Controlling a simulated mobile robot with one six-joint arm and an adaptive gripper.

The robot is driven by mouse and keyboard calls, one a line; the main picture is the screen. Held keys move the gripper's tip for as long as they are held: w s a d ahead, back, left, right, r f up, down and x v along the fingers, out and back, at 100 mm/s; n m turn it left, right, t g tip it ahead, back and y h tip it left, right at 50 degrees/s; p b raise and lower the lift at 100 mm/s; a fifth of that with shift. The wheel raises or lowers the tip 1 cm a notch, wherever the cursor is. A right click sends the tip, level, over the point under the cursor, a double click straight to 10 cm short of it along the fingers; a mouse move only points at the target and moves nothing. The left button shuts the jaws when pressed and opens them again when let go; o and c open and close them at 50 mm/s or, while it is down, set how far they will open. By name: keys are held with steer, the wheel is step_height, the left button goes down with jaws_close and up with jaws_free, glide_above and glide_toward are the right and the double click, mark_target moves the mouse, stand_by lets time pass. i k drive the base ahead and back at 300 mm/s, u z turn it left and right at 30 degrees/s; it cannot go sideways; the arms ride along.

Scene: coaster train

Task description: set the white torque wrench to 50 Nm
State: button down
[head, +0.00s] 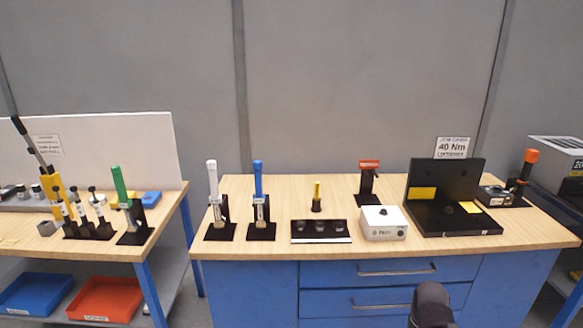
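The white torque wrench (212,180) stands upright, white handle up, in a black stand at the left end of the right workbench. Its scale is too small to read, so its setting cannot be told. A blue-handled wrench (258,182) stands upright in a similar stand just right of it. A card (452,148) at the back of the bench reads 40 Nm. A dark rounded part, which seems to belong to my arm, shows at the bottom edge in front of the drawers. No gripper fingers are visible, and nothing touches the white wrench.
A green-handled wrench (120,185) stands on the left bench. A gap separates the benches.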

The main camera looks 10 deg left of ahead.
mark_target(210, 165)
steer(key=u, duration=1.3)
